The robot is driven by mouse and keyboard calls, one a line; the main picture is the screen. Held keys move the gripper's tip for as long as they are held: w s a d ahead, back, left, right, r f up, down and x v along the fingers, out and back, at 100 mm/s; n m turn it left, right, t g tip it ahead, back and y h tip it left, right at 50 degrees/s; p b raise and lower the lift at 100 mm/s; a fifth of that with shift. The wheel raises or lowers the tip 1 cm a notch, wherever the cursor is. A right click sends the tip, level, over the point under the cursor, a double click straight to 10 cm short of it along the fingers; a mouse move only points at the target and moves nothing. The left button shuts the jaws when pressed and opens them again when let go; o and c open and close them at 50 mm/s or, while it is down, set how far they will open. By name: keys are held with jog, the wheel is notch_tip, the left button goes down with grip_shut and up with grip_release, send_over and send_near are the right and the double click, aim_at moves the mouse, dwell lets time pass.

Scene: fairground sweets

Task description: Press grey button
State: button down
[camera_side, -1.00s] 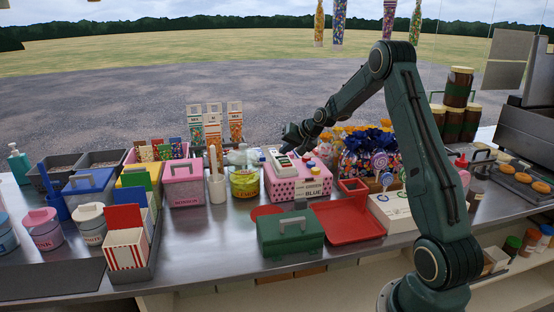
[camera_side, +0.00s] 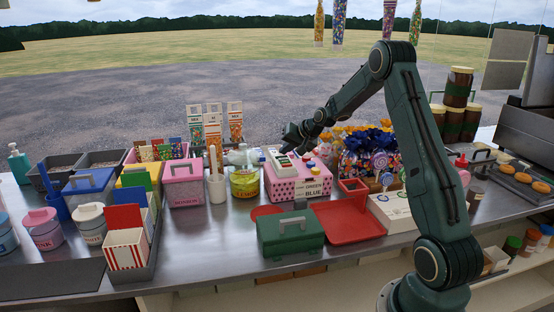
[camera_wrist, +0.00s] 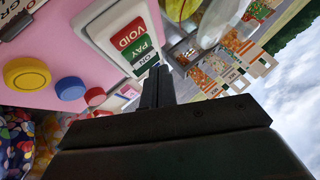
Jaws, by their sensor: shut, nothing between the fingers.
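A pale keypad (camera_wrist: 98,30) on the pink spotted box (camera_side: 281,188) carries a red VOID key (camera_wrist: 130,34), a green PAY key (camera_wrist: 139,49) and a greyish key (camera_wrist: 146,62) marked ON. My gripper (camera_wrist: 158,72) is shut and empty, its fingertips right beside the greyish key in the wrist view and overlapping its edge. I cannot tell whether they touch it. In the side view my gripper (camera_side: 288,148) is above the back of the keypad, its tips small and dark.
Yellow (camera_wrist: 27,75), blue (camera_wrist: 70,88) and red (camera_wrist: 95,96) round buttons sit on the pink surface near my fingers. Wrapped sweets (camera_side: 368,150) stand right of the box. A green case (camera_side: 290,235) and red tray (camera_side: 348,222) lie in front. A yellow tub (camera_side: 244,183) stands left.

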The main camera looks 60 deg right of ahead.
jog(key=shift+f, duration=0.8)
dwell(1.1)
jog(key=shift+r, duration=0.1)
dwell(0.3)
jog(key=shift+r, duration=0.7)
jog(key=shift+r, duration=0.1)
jog(key=shift+r, duration=2.4)
